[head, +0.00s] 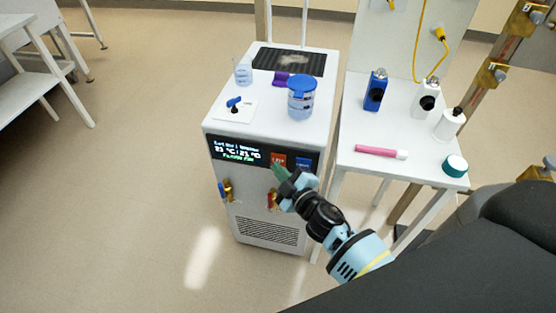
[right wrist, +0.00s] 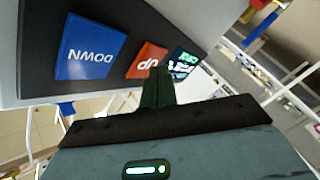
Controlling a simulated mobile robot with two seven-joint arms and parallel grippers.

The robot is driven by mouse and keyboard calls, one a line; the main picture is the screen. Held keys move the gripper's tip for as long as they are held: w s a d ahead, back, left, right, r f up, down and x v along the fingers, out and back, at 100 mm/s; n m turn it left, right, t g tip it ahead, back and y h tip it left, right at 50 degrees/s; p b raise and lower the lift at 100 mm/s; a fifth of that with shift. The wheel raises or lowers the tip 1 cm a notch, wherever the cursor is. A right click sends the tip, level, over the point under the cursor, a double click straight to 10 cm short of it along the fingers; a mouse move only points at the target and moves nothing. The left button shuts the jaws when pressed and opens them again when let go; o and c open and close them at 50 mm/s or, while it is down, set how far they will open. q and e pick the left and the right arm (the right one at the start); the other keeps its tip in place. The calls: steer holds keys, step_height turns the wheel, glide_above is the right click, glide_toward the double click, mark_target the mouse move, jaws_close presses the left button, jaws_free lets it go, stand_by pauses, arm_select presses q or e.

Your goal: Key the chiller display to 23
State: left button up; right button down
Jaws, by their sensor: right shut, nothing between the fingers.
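The white chiller (head: 222,122) stands in the middle of the head view. Its black front panel carries a lit display (head: 236,151), an orange UP button (head: 278,159) and a blue DOWN button (head: 303,163). The display's temperature line looks like 23 °C and 21 °C, but the digits are small. In the right wrist view the DOWN button (right wrist: 88,48), UP button (right wrist: 146,60) and display (right wrist: 182,64) show close up. My right gripper (head: 279,171) is shut and empty, fingertips (right wrist: 157,76) at the UP button's edge; I cannot tell whether they touch. My left gripper is not in view.
A blue-lidded jar (head: 301,102), a beaker (head: 243,74) and a purple item (head: 282,79) sit on the chiller. Valves (head: 227,188) stick out below the panel. A white side table (head: 393,122) with bottles stands close at right. Open floor lies left.

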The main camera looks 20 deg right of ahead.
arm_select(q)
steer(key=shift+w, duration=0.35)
arm_select(e)
steer(key=shift+w+d, duration=0.1)
steer(key=shift+w+d, duration=0.1)
steer(key=shift+w, duration=0.05)
stand_by(0.3)
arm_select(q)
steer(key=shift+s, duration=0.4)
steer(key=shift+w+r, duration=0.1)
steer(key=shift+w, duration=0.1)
arm_select(e)
steer(key=shift+s+a, duration=0.4)
steer(key=shift+s, duration=0.2)
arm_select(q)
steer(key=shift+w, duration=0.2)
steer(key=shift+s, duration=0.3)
arm_select(e)
steer(key=shift+s+a, duration=0.75)
steer(key=shift+s, duration=0.3)
steer(key=shift+s+a, duration=0.7)
steer(key=shift+s, duration=0.35)
